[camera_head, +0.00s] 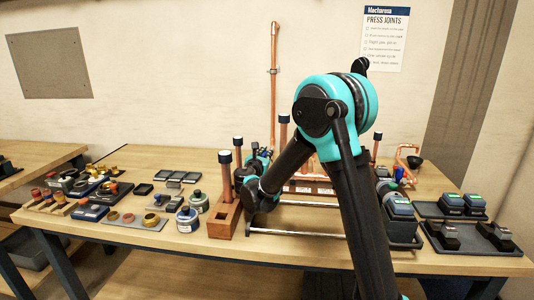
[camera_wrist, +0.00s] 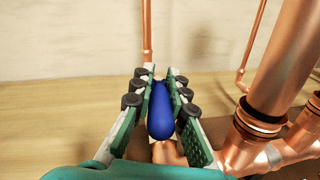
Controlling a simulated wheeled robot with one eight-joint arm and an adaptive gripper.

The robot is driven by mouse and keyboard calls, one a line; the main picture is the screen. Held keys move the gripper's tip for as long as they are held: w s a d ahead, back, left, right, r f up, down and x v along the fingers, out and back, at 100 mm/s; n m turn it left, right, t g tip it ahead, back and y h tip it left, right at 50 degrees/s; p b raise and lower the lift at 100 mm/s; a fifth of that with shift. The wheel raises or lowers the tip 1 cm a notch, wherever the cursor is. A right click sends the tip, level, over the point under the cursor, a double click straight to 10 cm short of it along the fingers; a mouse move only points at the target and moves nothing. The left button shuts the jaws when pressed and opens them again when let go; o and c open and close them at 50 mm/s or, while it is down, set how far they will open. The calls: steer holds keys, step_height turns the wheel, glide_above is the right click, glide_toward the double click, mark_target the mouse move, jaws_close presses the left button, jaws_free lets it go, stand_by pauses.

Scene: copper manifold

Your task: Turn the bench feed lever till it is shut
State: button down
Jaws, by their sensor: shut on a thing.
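The blue lever handle (camera_wrist: 161,112) lies lengthwise between the two green finger pads of my gripper (camera_wrist: 160,78) in the wrist view. The fingers are closed along its sides and touch it. Below the handle a bit of copper fitting (camera_wrist: 168,152) shows; the valve body is mostly hidden. In the head view my gripper (camera_head: 258,163) is at the left part of the copper manifold (camera_head: 303,186), and my arm hides much of the manifold. I cannot make out the held lever clearly in that view.
A thick copper pipe (camera_wrist: 284,62) stands close to the right of my gripper. A wooden block (camera_head: 224,219) with upright copper pipes is at its left. Pots, fittings and trays (camera_head: 135,219) fill the bench's left; battery packs and dark trays (camera_head: 467,238) its right. The bench's front strip is clear.

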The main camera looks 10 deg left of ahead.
steer(key=shift+a, duration=0.1)
steer(key=c, duration=1.5)
jaws_free()
steer(key=shift+o, duration=0.2)
